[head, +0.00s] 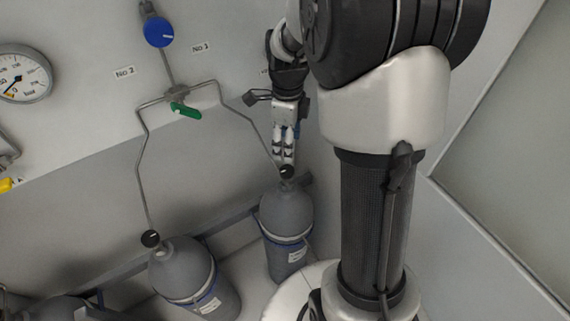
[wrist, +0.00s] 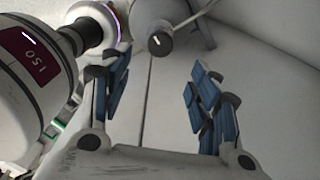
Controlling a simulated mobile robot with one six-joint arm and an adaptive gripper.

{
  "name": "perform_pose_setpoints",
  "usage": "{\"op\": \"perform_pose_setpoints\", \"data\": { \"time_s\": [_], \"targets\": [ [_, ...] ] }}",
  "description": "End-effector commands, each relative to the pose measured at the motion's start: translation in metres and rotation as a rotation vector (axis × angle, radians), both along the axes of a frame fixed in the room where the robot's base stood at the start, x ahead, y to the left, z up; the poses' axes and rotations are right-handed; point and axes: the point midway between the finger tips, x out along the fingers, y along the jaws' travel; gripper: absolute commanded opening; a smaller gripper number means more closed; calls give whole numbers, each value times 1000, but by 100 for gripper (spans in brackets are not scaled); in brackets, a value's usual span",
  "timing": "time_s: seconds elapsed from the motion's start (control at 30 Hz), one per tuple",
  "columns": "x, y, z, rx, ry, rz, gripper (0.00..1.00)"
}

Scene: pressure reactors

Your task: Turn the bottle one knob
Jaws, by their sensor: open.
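The right grey gas bottle (head: 286,217) stands under the pipe branch beside the "No 1" label (head: 200,48). Its small black knob (head: 287,171) sits on top, and my gripper (head: 284,153) is just above it in the head view. In the wrist view the black knob (wrist: 159,39) with a white mark lies beyond the fingertips, roughly centred between them. My gripper (wrist: 160,68) is open, with blue-padded fingers apart and nothing between them. The knob appears apart from the fingers.
A second grey bottle (head: 183,274) with a black knob (head: 150,239) stands to the left. A green valve handle (head: 186,111), a blue knob (head: 158,32) and a gauge (head: 22,76) are on the wall panel. Thin pipes run down to both bottles. A side wall is close on the right.

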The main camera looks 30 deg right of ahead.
Motion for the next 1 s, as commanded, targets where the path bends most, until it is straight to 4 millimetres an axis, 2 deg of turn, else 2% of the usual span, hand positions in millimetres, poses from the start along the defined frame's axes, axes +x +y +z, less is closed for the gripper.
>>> {"op": "perform_pose_setpoints", "data": {
  "time_s": [0.03, 0.3, 0.5, 0.7, 0.93, 1.0],
  "targets": [
    [-1, 0, -14, 1, 4, 1, 56],
    [-1, 1, -72, 1, 4, 2, 56],
    [0, 0, -99, 1, 1, 2, 56],
    [0, 0, -110, 0, 0, 2, 56],
    [0, 0, -110, 0, -1, 2, 56],
    [0, 0, -110, 0, -1, 2, 53]
  ]
}}
